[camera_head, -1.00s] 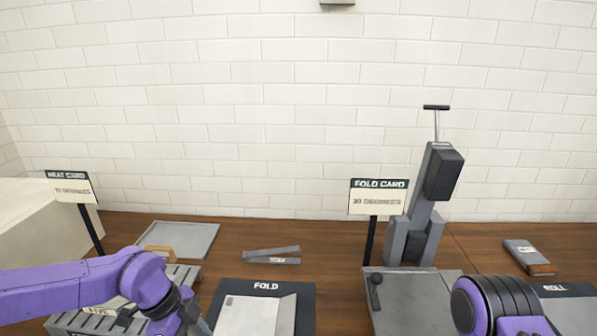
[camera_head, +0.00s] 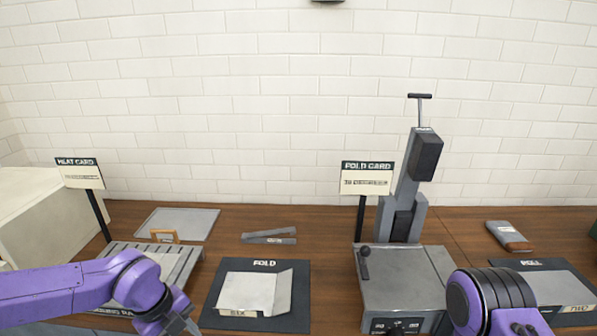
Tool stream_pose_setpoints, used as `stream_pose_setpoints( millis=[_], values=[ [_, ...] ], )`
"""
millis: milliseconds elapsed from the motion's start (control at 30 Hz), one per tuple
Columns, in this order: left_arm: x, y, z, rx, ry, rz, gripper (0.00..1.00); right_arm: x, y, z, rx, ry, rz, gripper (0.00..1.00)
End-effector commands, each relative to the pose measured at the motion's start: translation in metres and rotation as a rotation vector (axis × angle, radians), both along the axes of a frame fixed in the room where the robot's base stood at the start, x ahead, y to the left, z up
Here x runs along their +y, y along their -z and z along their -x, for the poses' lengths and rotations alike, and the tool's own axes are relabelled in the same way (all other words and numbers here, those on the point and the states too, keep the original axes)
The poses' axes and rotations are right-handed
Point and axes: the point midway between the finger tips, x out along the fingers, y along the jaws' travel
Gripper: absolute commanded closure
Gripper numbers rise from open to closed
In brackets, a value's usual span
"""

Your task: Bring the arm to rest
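My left arm (camera_head: 90,290) is purple and comes in from the left, in front of the slatted grey rack (camera_head: 175,259). Its dark wrist end shows near the bottom edge, and its gripper fingers cannot be made out. My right arm (camera_head: 490,300) is at the bottom right, in front of the grey machine. Its gripper is out of the picture. I see nothing held by either arm.
A black FOLD mat (camera_head: 218,312) bears a bent pale sheet (camera_head: 262,289). A grey press (camera_head: 408,195) stands behind a machine (camera_head: 400,275). A ROLL mat (camera_head: 520,266) lies right. Two cards (camera_head: 80,173), (camera_head: 367,178) stand on posts. A flat tray (camera_head: 180,223) lies at the back left.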

Motion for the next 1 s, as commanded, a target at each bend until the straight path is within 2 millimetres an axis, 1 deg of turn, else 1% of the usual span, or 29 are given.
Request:
stream_pose_setpoints(
  millis=[67,167,267,367,400,433,467,500,567,600,700,767,1000],
  values=[
    [0.01,0.012,0.0,-0.063,0.191,-0.103,0.72,0.0,0.0,0.0,0.001,0.0,-0.001,0.0],
    [0.025,0.036,0.003,-0.118,0.513,-0.276,0.72,0.0,0.001,0.0,0.001,0.0,-0.001,0.0],
    [0.042,0.068,0.011,-0.132,0.938,-0.482,0.72,0.0,0.003,0.0,0.001,0.0,-0.001,0.0],
    [0.059,0.112,0.03,-0.073,1.54,-0.701,0.72,0.0,0.006,0.0,0.001,0.0,-0.001,0.0],
    [0.064,0.131,0.042,-0.028,1.832,-0.773,0.72,0.0,0.008,0.0,0.001,0.0,-0.001,0.0],
    [0.065,0.146,0.053,0.008,2.059,-0.813,0.72,0.0,0.009,0.0,0.001,0.0,-0.001,0.0],
    [0.066,0.161,0.066,0.045,2.287,-0.838,0.72,0.0,0.011,0.0,0.001,0.0,-0.001,0.0],
    [0.065,0.181,0.086,0.086,2.586,-0.846,0.72,0.0,0.013,0.0,0.001,0.0,-0.001,0.0],
    [0.062,0.208,0.124,0.122,2.992,-0.795,0.72,0.0,0.016,0.0,0.001,0.0,-0.001,0.0],
    [0.061,0.221,0.149,-0.114,-2.939,0.683,0.72,0.0,0.017,0.0,0.001,0.0,-0.001,0.0],
    [0.066,0.241,0.197,-0.107,-2.787,0.471,0.72,0.0,0.019,0.0,0.001,0.0,0.0,0.0],
    [0.071,0.248,0.215,-0.129,-2.753,0.395,0.72,0.0,0.02,0.0,0.001,0.0,0.0,0.0],
    [0.071,0.248,0.215,-0.129,-2.753,0.395,0.72,0.0,0.02,0.0,0.001,0.0,0.0,0.0]
  ],
)
